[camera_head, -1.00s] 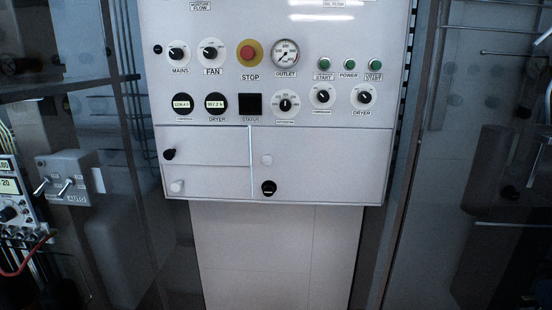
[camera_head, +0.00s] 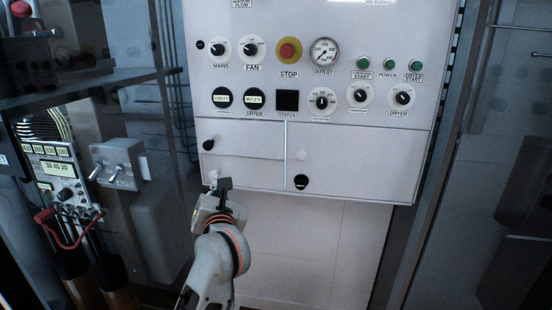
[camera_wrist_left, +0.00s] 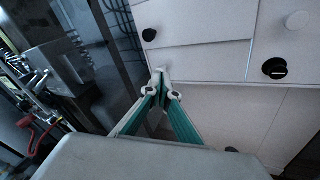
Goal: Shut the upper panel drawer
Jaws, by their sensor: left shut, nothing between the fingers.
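The upper panel drawer (camera_head: 250,142) is the top left front below the dials, with a black knob (camera_head: 208,145) at its left. It also shows in the left wrist view (camera_wrist_left: 205,22), with the knob at its left. Its front looks nearly flush; I cannot tell how far it stands out. The lower drawer (camera_head: 255,173) has a white knob (camera_head: 213,175) at its left. My left gripper (camera_head: 223,183) is shut and empty, its tips (camera_wrist_left: 160,73) close to the white knob, below the black one. Whether they touch is unclear. My right gripper is out of view.
Right of the drawers is a panel section with a white knob (camera_head: 301,155) and a black knob (camera_head: 301,182). Dials and a red stop button (camera_head: 288,50) are above. A switch box (camera_head: 120,165) and a meter (camera_head: 60,175) with a red cable stand at the left.

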